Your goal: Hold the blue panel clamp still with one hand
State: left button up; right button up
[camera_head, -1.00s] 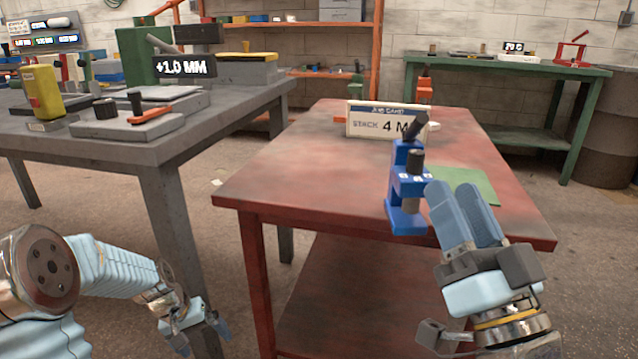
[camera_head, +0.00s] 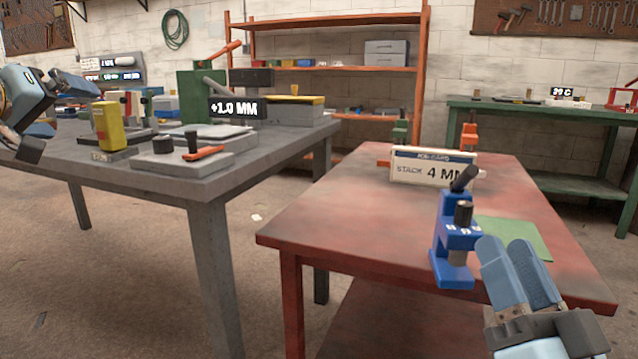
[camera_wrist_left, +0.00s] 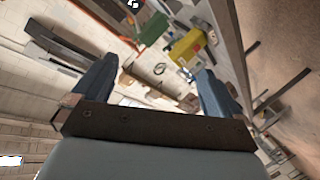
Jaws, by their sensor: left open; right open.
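The blue panel clamp (camera_head: 453,240) stands upright at the near edge of the red table (camera_head: 330,213). It has a dark lever and a dark knob on top. My right gripper (camera_head: 508,246) is just right of the clamp and nearer to me, its fingers apart and empty. I cannot tell whether a finger touches the clamp. My left gripper (camera_head: 78,84) is far left, raised over the grey bench (camera_head: 255,150) and well away from the clamp. In the left wrist view its fingers (camera_wrist_left: 150,85) are spread with nothing between them.
A card reading "STACK 4 M" (camera_head: 432,167) stands behind the clamp, and a green sheet (camera_head: 515,238) lies to its right. A yellow block (camera_head: 109,126) and an orange-handled tool (camera_head: 203,153) sit on the grey bench. The red table's left part is clear.

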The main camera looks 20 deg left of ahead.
pick_arm(q)
jog(key=w+d+f+m+h, duration=0.2)
jog(key=w+d+m+h, duration=0.4)
jog(key=w+d, duration=0.35)
jog(key=m+g+h, duration=1.1)
jog(key=m+h, duration=0.2)
jog(key=m, duration=0.7)
send_near(443, 219)
jog(key=x, duration=1.2)
jog(key=shift+d+f, duration=0.1)
jog(key=c, duration=1.1)
jog(key=shift+o, duration=0.2)
